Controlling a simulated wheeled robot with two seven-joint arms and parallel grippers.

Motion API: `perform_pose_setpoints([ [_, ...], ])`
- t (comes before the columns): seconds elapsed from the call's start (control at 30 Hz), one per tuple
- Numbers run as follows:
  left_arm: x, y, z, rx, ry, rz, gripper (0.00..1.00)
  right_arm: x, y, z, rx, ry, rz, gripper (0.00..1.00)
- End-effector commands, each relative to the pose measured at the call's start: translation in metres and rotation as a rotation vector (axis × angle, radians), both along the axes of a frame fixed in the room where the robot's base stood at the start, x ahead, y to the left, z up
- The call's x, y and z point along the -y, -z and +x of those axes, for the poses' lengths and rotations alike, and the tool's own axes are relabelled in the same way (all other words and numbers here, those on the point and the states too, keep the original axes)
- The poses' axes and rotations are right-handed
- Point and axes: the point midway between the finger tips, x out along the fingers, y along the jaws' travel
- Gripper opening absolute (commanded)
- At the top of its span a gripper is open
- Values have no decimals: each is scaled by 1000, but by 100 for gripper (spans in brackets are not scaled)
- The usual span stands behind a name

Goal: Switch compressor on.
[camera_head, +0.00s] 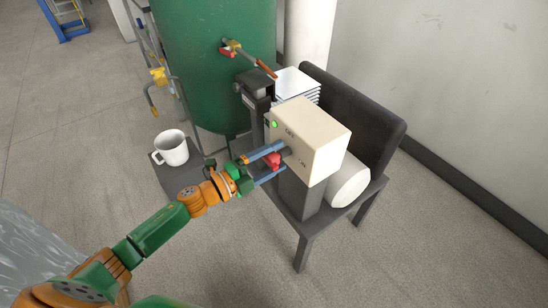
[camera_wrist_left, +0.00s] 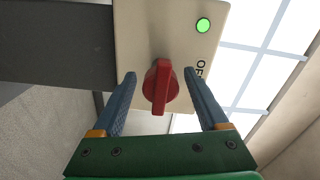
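The compressor's cream switch box (camera_head: 318,132) stands on a dark post, with the words OFF and ON on it. A green lamp (camera_wrist_left: 203,25) glows on its face; it also shows in the head view (camera_head: 274,124). A red rotary knob (camera_wrist_left: 161,88) sits on that face, its ridge running up and down in the wrist view. The knob also shows in the head view (camera_head: 273,160). My left gripper (camera_head: 282,157) is open, one blue finger on each side of the knob. In the wrist view gaps show between knob and fingers. My right gripper is not in view.
A green tank (camera_head: 215,60) with a valve stands behind. A white mug (camera_head: 171,148) stands on a dark platform to the left. Open floor lies in front.

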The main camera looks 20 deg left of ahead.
Motion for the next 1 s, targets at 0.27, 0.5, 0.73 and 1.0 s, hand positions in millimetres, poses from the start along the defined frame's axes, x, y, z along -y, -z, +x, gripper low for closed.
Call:
perform_pose_setpoints([
  [0.27, -1, 0, -1, 0, -1, -1, 76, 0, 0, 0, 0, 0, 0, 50],
  [0.5, -25, 2, -32, -4, -1, 0, 76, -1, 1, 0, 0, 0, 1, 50],
  [0.73, -43, 0, -54, -1, 0, -1, 76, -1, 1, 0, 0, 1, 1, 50],
  [1.0, -44, 0, -56, 0, 0, -1, 76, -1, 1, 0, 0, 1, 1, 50],
])
